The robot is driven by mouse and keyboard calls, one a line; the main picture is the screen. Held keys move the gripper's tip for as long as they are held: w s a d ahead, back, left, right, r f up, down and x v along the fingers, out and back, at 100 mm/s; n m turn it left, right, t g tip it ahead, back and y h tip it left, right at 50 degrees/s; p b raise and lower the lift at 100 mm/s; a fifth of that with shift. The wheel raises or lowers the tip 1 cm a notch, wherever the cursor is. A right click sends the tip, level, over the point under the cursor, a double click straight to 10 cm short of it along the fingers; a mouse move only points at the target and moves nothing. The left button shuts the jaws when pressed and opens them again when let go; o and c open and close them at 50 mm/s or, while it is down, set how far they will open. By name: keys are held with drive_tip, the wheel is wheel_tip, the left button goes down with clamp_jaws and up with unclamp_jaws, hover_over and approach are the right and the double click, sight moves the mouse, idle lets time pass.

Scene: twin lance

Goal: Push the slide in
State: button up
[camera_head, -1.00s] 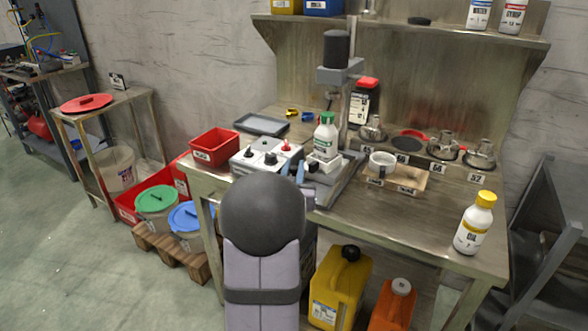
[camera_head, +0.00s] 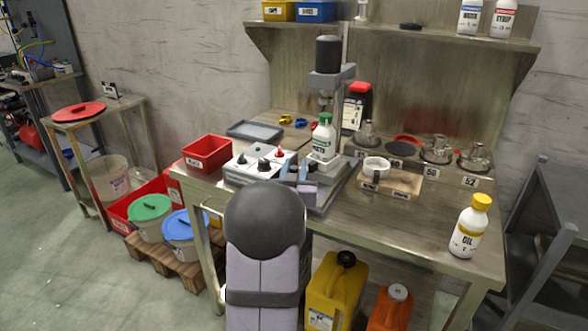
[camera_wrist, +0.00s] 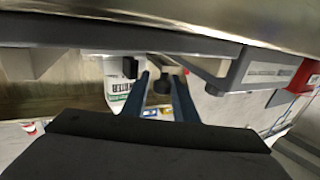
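A bench machine (camera_head: 330,80) with a dark cylindrical head stands on the workbench. A white bottle with a green cap (camera_head: 323,138) stands upright under its head. Its label also shows in the wrist view (camera_wrist: 117,88). My gripper (camera_head: 295,168) is low in front of the bottle, beside a light control box (camera_head: 250,168). In the wrist view its two blue fingers (camera_wrist: 161,90) are apart, with a small dark knob (camera_wrist: 162,84) between them. I see gaps beside the knob and no clear grip. The slide itself is mostly hidden by my arm.
A red bin (camera_head: 207,153) and a grey tray (camera_head: 255,130) lie left of the machine. A white cup (camera_head: 375,166) on a wooden block and several metal fittings (camera_head: 436,150) are to the right. An oil bottle (camera_head: 469,228) stands near the front right; the bench around it is clear.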

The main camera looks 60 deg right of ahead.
drive_tip(key=shift+a, duration=0.2)
drive_tip(key=shift+b+v, duration=0.45)
drive_tip(key=shift+v, duration=3.1)
drive_tip(key=w+a+f+n+t+y+p, duration=0.1)
drive_tip(key=w+a+n+t+y+p, duration=0.15)
drive_tip(key=w+a+y+p, duration=0.6)
drive_tip(key=w+a+f+n+g+y+p, duration=0.1)
drive_tip(key=w+a+n+y+p, duration=0.15)
drive_tip(key=a, duration=0.65)
drive_tip(key=w+a+f+n+g+y+p, duration=0.15)
drive_tip(key=w+a, duration=0.25)
drive_tip(key=a, duration=0.5)
drive_tip(key=s+a+r+n+g+y+p, duration=0.1)
drive_tip(key=s+a+n+y+p, duration=0.15)
drive_tip(key=a, duration=0.55)
drive_tip(key=s+a+r+n+g+y+p, duration=0.1)
drive_tip(key=s+a+n+g+p, duration=0.2)
drive_tip(key=a, duration=0.5)
drive_tip(key=s+a+r+n+g+p, duration=0.1)
drive_tip(key=s+a+r+g+p, duration=0.1)
drive_tip(key=s+a+p, duration=0.2)
drive_tip(key=shift+s+a+r+n+g+y, duration=0.3)
drive_tip(key=shift+s+a, duration=1.25)
drive_tip(key=shift+s, duration=1.65)
